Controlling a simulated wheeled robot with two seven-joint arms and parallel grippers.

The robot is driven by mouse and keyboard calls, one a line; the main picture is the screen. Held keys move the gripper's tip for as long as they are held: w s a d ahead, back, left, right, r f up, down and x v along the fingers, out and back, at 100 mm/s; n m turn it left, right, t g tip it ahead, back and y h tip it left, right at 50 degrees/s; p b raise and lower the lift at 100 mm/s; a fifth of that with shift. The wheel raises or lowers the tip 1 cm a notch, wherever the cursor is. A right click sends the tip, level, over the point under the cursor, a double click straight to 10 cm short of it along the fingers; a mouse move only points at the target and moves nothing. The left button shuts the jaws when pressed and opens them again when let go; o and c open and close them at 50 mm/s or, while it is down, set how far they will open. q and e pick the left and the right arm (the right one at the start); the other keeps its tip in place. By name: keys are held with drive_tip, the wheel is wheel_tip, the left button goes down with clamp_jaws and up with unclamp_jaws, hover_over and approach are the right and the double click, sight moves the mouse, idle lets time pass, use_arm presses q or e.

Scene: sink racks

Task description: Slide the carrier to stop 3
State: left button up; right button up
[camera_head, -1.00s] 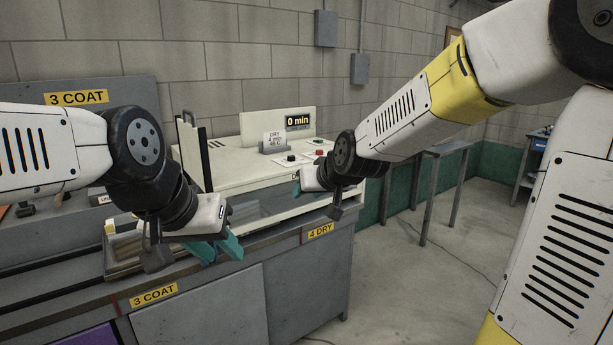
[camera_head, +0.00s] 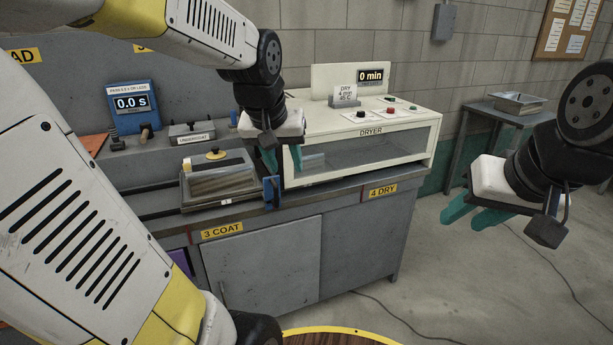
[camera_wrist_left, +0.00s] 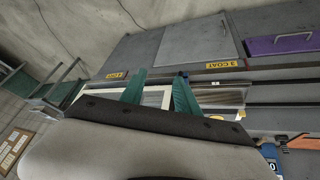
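The carrier (camera_head: 197,204) is a metal-framed tray on the bench rail, behind the yellow 3 COAT label (camera_head: 221,231). My right gripper (camera_head: 472,213) is open and empty, right of the bench.
The white dryer (camera_head: 365,148) stands on the bench right of the carrier, above the 4 DRY label (camera_head: 383,190). A side table (camera_head: 500,112) stands beyond the dryer.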

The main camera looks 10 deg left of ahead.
use_arm(q)
drive_tip(key=w+a+f+n+g+y, duration=0.1)
drive_tip(key=w+a+f, duration=0.2)
drive_tip(key=w, duration=0.3)
drive_tip(key=w+a+f+n, duration=0.1)
drive_tip(key=w+a+f, duration=0.15)
drive_tip(key=w, duration=0.35)
drive_tip(key=n+y, duration=0.1)
drive_tip(key=n, duration=0.1)
hover_over(276, 188)
drive_tip(key=s, duration=0.2)
drive_tip(key=shift+g, duration=0.3)
drive_tip(key=f, duration=1.2)
drive_tip(key=shift+d+f, duration=0.3)
drive_tip(key=shift+d, duration=0.1)
drive_tip(key=x, duration=0.7)
drive_tip(key=shift+w+a+f, duration=0.1)
drive_tip(key=shift+w+f, duration=0.05)
drive_tip(key=shift+f, duration=0.15)
clamp_jaws()
